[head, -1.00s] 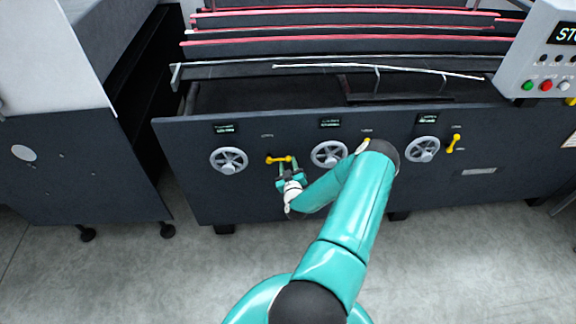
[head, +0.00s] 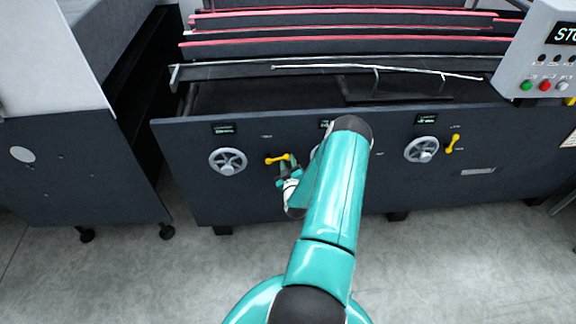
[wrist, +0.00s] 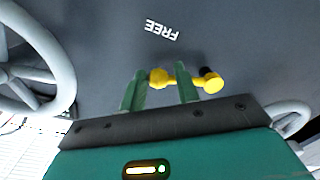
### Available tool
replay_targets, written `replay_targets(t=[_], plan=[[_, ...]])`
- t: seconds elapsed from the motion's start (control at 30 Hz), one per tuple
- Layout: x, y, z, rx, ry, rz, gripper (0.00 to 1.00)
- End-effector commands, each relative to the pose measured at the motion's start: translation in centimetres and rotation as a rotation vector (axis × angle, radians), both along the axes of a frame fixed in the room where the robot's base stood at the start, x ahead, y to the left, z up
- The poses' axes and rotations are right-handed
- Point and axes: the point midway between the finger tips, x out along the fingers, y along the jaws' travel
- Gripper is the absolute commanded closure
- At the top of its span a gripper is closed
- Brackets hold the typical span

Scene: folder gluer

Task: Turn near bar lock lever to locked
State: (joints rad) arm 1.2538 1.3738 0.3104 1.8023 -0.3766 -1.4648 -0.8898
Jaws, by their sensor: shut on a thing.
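The yellow lock lever (head: 277,159) at the left of the dark machine panel lies roughly level, just right of the left handwheel. My gripper (wrist: 161,82) is shut on the lever's bar. In the head view my gripper (head: 287,170) reaches it from below and right, and the fingertips are small and partly hidden. The word FREE (wrist: 162,30) shows on the panel near the lever in the wrist view.
The left handwheel (head: 228,161) is close beside the lever. My arm hides the middle handwheel. A right handwheel (head: 421,150) and another yellow lever (head: 453,143) are farther right. Red and grey bars (head: 340,42) lie above the panel; the floor in front is open.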

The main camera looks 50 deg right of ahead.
Motion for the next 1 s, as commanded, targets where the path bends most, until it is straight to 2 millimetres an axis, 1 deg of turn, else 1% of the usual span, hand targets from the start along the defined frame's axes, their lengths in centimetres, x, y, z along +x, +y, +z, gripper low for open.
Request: replay_targets(t=[0.03,0.6,1.0], plan=[[1.0,0.8,0.7,-0.025,0.018,0.025,1.00],[2.1,2.0,3.8,-0.372,0.420,0.023,1.00],[3.6,3.5,5.1,-0.621,0.710,0.024,1.00]])
